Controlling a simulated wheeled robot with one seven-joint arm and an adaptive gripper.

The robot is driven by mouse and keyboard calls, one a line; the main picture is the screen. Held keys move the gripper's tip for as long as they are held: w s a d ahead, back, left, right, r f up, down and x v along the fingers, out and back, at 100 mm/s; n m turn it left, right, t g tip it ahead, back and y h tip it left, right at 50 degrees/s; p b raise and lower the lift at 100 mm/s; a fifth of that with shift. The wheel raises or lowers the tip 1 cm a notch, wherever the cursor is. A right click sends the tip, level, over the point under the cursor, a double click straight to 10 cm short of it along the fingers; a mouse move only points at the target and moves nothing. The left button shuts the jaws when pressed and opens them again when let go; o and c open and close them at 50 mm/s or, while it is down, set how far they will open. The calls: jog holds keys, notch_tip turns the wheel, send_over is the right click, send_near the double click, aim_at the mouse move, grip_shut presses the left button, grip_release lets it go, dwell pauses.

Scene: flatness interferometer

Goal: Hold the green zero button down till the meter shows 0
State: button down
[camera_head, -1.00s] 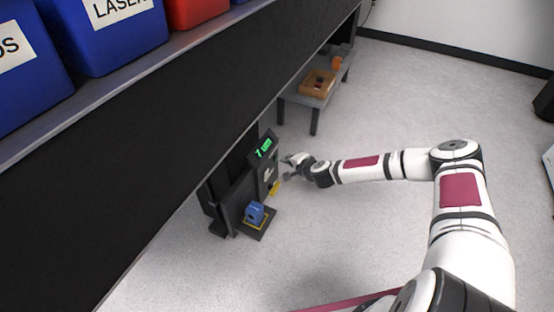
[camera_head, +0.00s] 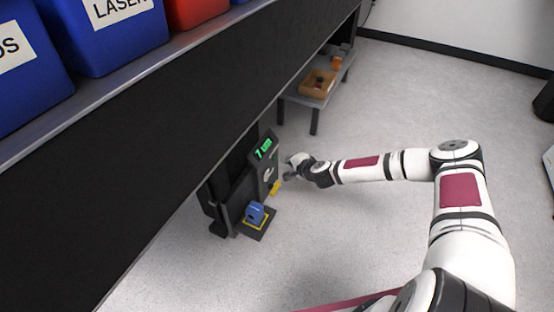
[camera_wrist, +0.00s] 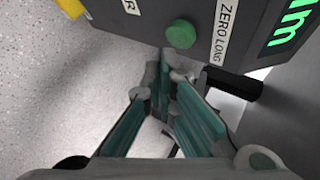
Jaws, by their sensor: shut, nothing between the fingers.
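The green zero button (camera_wrist: 180,34) is a round knob on the dark face of the instrument, beside a "ZERO LONG" label (camera_wrist: 227,27). The meter (camera_head: 264,148) has lit green characters reading 7 um in the head view; the end of "um" also shows in the wrist view (camera_wrist: 293,20). My gripper (camera_wrist: 166,60) is shut and empty, its tips close to the button and just below it in the wrist view. They appear apart from it. In the head view my gripper (camera_head: 288,168) is at the right of the instrument, and the button cannot be made out.
A blue block (camera_head: 255,212) sits on the instrument's low base in front. A yellow part (camera_head: 275,188) is at its side. A long black shelf (camera_head: 150,140) with bins overhangs the instrument. A small grey table (camera_head: 313,98) with a tray stands behind. Floor to the right is open.

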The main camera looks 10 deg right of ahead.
jog(key=shift+w+a, duration=0.1)
jog(key=shift+a, duration=0.05)
jog(key=shift+w+a, duration=0.15)
jog(key=shift+a, duration=0.05)
jog(key=shift+w+a, duration=0.25)
jog(key=shift+a, duration=0.15)
dwell(2.2)
jog(key=shift+d, duration=0.1)
dwell(1.2)
jog(key=shift+s+d+b, duration=0.35)
jog(key=shift+s+d, duration=0.15)
jog(key=shift+d, duration=0.15)
jog(key=shift+s+d+b, duration=0.15)
jog(key=shift+s+d, duration=0.6)
jog(key=shift+d, duration=0.25)
jog(key=shift+s+d+b, duration=0.15)
jog(key=shift+s+d, duration=0.55)
jog(key=shift+d, duration=0.3)
